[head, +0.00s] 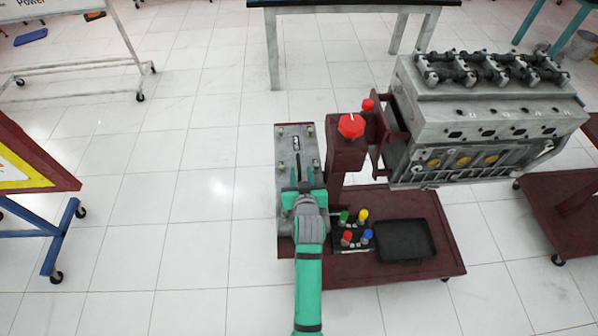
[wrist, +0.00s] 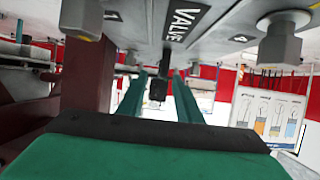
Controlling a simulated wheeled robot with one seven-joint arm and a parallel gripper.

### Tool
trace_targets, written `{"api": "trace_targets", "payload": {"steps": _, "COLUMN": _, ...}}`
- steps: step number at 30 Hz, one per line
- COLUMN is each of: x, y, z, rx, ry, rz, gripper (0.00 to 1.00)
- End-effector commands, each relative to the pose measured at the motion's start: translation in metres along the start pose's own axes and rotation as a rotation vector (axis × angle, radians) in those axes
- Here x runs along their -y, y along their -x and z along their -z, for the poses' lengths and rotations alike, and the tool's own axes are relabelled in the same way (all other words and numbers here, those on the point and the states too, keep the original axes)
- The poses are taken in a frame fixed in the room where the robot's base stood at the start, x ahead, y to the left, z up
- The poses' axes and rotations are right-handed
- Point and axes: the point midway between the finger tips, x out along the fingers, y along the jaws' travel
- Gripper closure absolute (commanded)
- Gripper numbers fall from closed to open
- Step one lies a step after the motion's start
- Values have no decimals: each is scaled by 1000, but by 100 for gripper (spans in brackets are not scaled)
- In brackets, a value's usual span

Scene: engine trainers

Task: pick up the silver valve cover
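The silver valve cover (head: 284,148) is a long grey plate with bolts along its edges and a dark label, left of the red post in the head view. In the wrist view its grey face (wrist: 226,22) fills the top, with large bolts and a label reading "VALVE". My gripper (head: 304,178) is over the cover and hides part of its middle. In the wrist view my gripper (wrist: 158,98) has its two teal fingers apart. A small dark knob-like part (wrist: 158,88) shows between them, with gaps on both sides. Whether it touches a finger is unclear.
A red post with a red knob (head: 351,126) stands close right of my gripper. The engine block (head: 450,110) is farther right. The dark red cart (head: 425,268) carries a black tray (head: 404,240) and several coloured-cap items (head: 347,239).

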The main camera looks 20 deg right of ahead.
Motion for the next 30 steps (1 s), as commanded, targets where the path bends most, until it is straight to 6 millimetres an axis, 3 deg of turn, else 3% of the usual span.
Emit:
{"api": "trace_targets", "payload": {"steps": 5, "x": -2, "y": -11, "z": 1, "rx": 0, "ry": -1, "rz": -3, "gripper": 68}}
{"api": "trace_targets", "payload": {"steps": 15, "x": 2, "y": -52, "z": 3, "rx": 0, "ry": -2, "rz": -4, "gripper": 68}}
{"api": "trace_targets", "payload": {"steps": 24, "x": 2, "y": -56, "z": 3, "rx": 0, "ry": -2, "rz": -4, "gripper": 68}}
{"api": "trace_targets", "payload": {"steps": 28, "x": 1, "y": -56, "z": 3, "rx": 0, "ry": -2, "rz": -5, "gripper": 99}}
{"api": "trace_targets", "payload": {"steps": 30, "x": 1, "y": -56, "z": 3, "rx": 0, "ry": -3, "rz": -5, "gripper": 100}}
